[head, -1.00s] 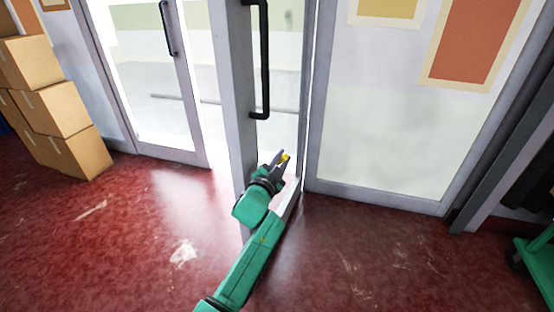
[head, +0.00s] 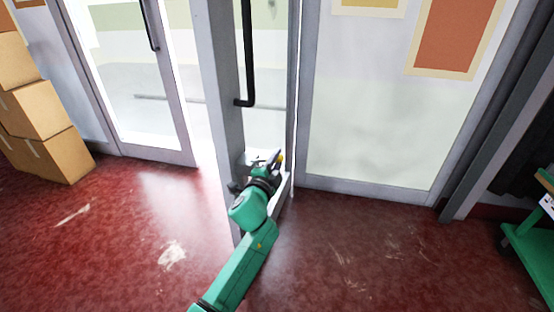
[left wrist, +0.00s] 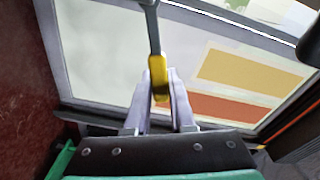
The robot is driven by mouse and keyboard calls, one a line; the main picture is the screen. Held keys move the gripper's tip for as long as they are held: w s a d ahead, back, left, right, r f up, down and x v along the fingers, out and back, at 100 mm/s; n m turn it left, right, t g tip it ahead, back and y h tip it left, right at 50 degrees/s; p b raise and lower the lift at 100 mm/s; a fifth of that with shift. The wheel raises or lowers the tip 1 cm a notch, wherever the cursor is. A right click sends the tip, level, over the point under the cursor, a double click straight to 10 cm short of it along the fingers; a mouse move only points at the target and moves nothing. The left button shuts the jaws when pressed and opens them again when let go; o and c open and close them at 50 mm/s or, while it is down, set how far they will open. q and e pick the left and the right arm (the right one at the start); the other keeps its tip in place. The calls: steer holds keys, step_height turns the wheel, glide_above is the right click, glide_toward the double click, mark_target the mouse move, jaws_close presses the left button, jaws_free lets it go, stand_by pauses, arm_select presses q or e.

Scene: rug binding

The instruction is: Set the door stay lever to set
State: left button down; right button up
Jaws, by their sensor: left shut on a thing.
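The door stay lever is a grey rod with a yellow grip (left wrist: 158,78), which comes down from the top in the left wrist view. Its yellow end also shows in the head view (head: 281,158), low beside the open door. My left gripper (head: 270,160) is shut on the yellow grip, with one finger on each side of it in the left wrist view (left wrist: 160,90). The lever's pivot and any set marking cannot be made out. The door (head: 226,110) stands ajar, with a long black pull handle (head: 248,60). My right gripper is not in view.
Cardboard boxes (head: 45,120) are stacked at the left. A glazed panel (head: 375,130) with posters stands right of the door. A green cart (head: 530,245) is at the right edge. The red floor (head: 350,250) in front is clear.

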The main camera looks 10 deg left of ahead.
arm_select(q)
steer(key=shift+f, duration=0.2)
steer(key=c, duration=0.8)
jaws_free()
steer(key=shift+o, duration=0.2)
steer(key=shift+r, duration=0.1)
steer(key=shift+s, duration=0.25)
steer(key=s+a+p, duration=0.1)
steer(key=s+a, duration=0.1)
steer(key=s, duration=1.2)
steer(key=shift+a+p, duration=0.15)
steer(key=shift+p, duration=0.15)
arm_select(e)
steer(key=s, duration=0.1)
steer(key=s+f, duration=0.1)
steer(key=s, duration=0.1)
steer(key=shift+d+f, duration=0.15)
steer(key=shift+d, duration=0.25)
